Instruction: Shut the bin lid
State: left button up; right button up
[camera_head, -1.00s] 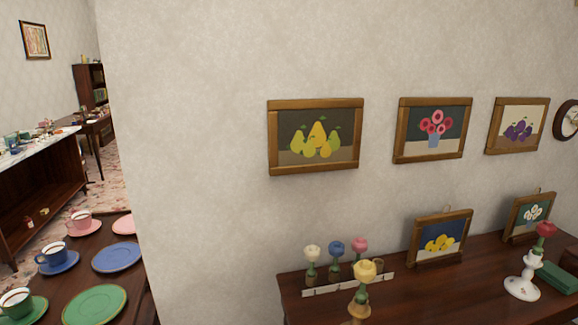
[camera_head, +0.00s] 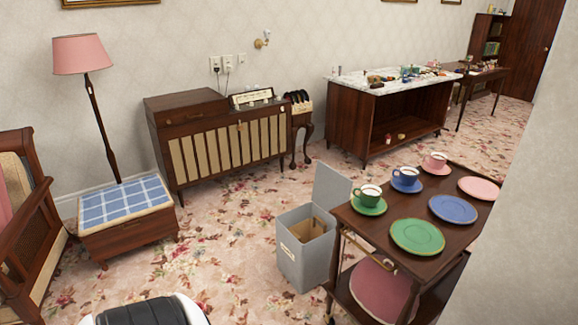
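The grey bin (camera_head: 306,255) stands on the floral carpet near the middle of the view, just left of a wooden trolley. Its grey lid (camera_head: 331,190) stands up, open, at the back edge of the bin. Something brown (camera_head: 311,228) shows inside the bin, and a pale label is on its front. Neither of my grippers is in view. A black and white rounded part at the bottom left looks like part of my own body.
The two-tier trolley (camera_head: 374,237) with cups and plates stands close at the bin's right. A wall edge fills the far right. A blue-checked chest (camera_head: 127,240) and a slatted cabinet (camera_head: 189,106) stand left and behind. Carpet left of the bin is clear.

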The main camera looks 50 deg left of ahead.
aim_at(331, 189)
jog(key=j+u, duration=0.1)
jog(key=u, duration=2.2)
jog(key=i+j, duration=0.1)
jog(key=i, duration=0.8)
jog(key=i+j+u, duration=0.1)
jog(key=i, duration=0.85)
jog(key=i+z, duration=0.2)
jog(key=i, duration=0.35)
jog(key=i+j+z, duration=0.15)
jog(key=i, duration=0.4)
jog(key=i+j+z, duration=0.2)
jog(key=i, duration=0.35)
jog(key=i+j+z, duration=0.2)
jog(key=i, duration=0.35)
jog(key=i+l+z, duration=0.3)
jog(key=i+z, duration=0.2)
jog(key=i, duration=0.2)
jog(key=i+z, duration=0.5)
jog(key=i, duration=0.2)
jog(key=i+j+z, duration=0.3)
jog(key=i+z, duration=0.2)
jog(key=i, duration=0.25)
jog(key=i+z, duration=0.35)
jog(key=i+j+z, duration=0.65)
jog(key=i, duration=0.15)
jog(key=l+z, duration=0.1)
jog(key=z, duration=3.1)
jog(key=k+l+z, duration=0.1)
jog(key=l, duration=0.2)
